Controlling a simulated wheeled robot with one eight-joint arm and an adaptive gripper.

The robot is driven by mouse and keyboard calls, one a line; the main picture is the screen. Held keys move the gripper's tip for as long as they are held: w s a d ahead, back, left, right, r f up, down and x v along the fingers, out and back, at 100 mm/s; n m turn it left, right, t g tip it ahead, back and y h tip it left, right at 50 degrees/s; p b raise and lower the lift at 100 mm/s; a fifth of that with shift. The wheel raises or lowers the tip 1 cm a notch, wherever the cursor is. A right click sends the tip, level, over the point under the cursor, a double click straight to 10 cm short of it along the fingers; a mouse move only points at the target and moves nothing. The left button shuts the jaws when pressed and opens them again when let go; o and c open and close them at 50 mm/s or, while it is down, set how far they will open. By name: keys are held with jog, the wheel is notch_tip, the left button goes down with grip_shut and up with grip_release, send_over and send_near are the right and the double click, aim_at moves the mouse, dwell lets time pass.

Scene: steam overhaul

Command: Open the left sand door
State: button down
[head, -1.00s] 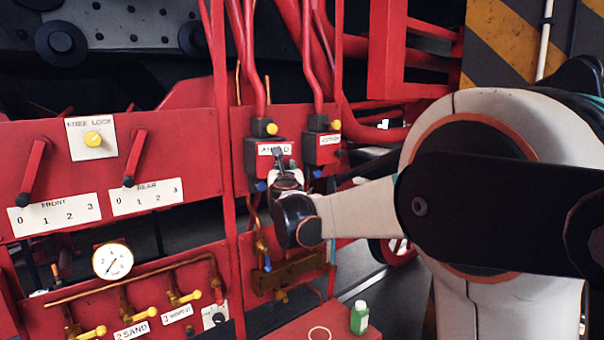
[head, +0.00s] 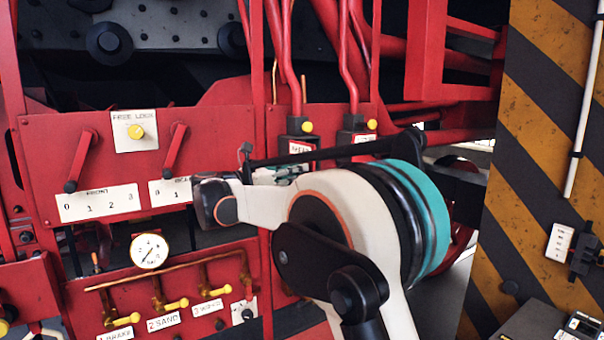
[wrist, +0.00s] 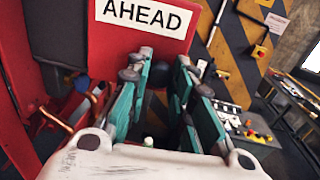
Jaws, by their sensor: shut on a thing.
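The AHEAD-labelled sand box, the left of two boxes on the red panel, shows in the head view (head: 299,147), partly behind my arm. In the wrist view, its red front with the white AHEAD plate (wrist: 145,14) is close ahead. My gripper (wrist: 163,58) has its teal fingers just under this plate. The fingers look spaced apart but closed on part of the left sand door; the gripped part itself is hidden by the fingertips. In the head view, my gripper (head: 280,174) is small and partly covered by my arm. How far the door stands open cannot be told.
The second sand box (head: 357,138) is close on the right. Red levers (head: 175,150), a gauge (head: 149,251) and yellow-handled valves (head: 170,304) are to the left. A striped yellow-black wall (head: 545,150) stands at the right.

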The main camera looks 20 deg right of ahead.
jog(key=shift+w+a+r+m+g+h, duration=0.15)
jog(key=shift+a+m+g, duration=0.15)
jog(key=shift+g, duration=0.25)
jog(key=shift+a+f+m+g+h, duration=0.15)
jog(key=shift+a+m+g, duration=0.15)
jog(key=shift+g, duration=0.25)
jog(key=shift+r, duration=0.1)
jog(key=c, duration=1.4)
grip_release()
jog(key=v, duration=1.2)
